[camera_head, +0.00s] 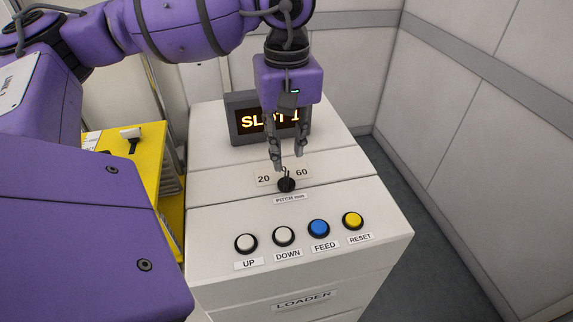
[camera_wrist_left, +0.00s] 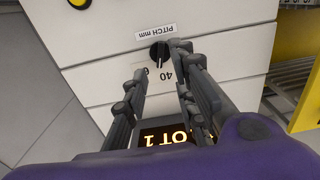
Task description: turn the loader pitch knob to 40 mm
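The pitch knob (camera_head: 286,185) is a small black dial on the white loader top, above the "PITCH mm" label (camera_head: 289,199). The numbers 20 and 60 show either side of it; my fingers hide the 40 in the head view. In the left wrist view the knob (camera_wrist_left: 159,52) stands close to the 40 (camera_wrist_left: 167,72), with the 60 partly covered by a finger. Its pointer seems to face roughly the 40, but is too small to read surely. My left gripper (camera_head: 288,164) is open above the knob, fingertips apart on either side; contact is unclear.
The loader (camera_head: 225,275) carries UP (camera_head: 246,243), DOWN (camera_head: 284,236), FEED (camera_head: 319,228) and RESET (camera_head: 353,220) buttons in front of the knob. A display (camera_head: 240,121) behind reads SLOT 1. A yellow trolley (camera_head: 151,134) stands left; grey walls stand behind and right.

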